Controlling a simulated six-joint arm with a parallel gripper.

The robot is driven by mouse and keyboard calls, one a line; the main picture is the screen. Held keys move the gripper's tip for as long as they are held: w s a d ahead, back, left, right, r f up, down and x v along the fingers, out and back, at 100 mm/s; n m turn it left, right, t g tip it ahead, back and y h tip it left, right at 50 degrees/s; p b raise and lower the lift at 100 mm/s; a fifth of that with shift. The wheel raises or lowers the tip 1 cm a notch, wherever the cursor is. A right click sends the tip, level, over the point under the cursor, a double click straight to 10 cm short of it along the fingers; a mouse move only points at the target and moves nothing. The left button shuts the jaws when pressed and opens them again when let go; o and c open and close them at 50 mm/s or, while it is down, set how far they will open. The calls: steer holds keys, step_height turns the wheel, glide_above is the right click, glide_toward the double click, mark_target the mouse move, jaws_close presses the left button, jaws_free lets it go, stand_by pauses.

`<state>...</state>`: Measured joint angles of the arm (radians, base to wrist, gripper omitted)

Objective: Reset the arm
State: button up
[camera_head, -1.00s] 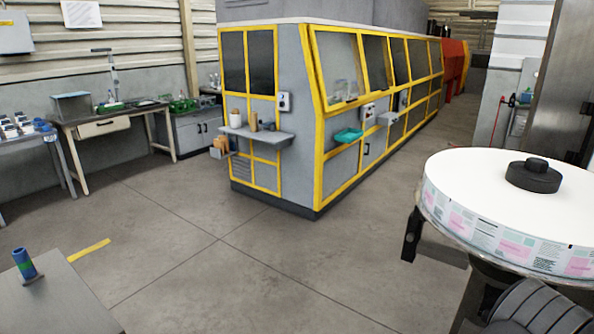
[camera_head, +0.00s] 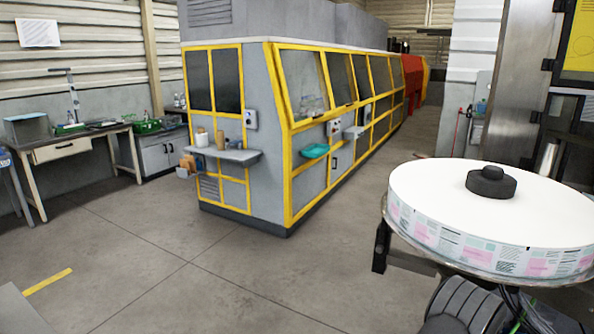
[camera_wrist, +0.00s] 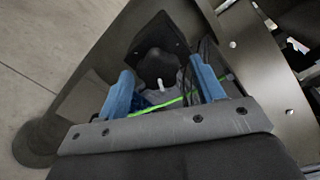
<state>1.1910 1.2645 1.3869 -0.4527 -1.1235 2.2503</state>
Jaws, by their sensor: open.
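My gripper (camera_wrist: 163,85) shows in the wrist view, with two blue fingers spread apart. It is open and nothing is held between the fingers. Behind the fingers are a dark rounded part and a bright green strip. My gripper is not visible in the head view. The large reel of labels (camera_head: 490,215), white on top with a printed side, lies flat at the right of the head view. A black hub (camera_head: 491,183) sits on its top.
A grey and yellow machine enclosure (camera_head: 262,125) stands in the middle. A workbench (camera_head: 75,142) stands at the back left. A grey surface edge (camera_head: 15,310) shows at the lower left. The concrete floor (camera_head: 180,270) between them is clear.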

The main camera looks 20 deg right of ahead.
stand_by(0.3)
steer(key=v, duration=1.7)
steer(key=w+d+n, duration=1.2)
steer(key=n, duration=0.4)
steer(key=shift+r, duration=0.4)
stand_by(0.3)
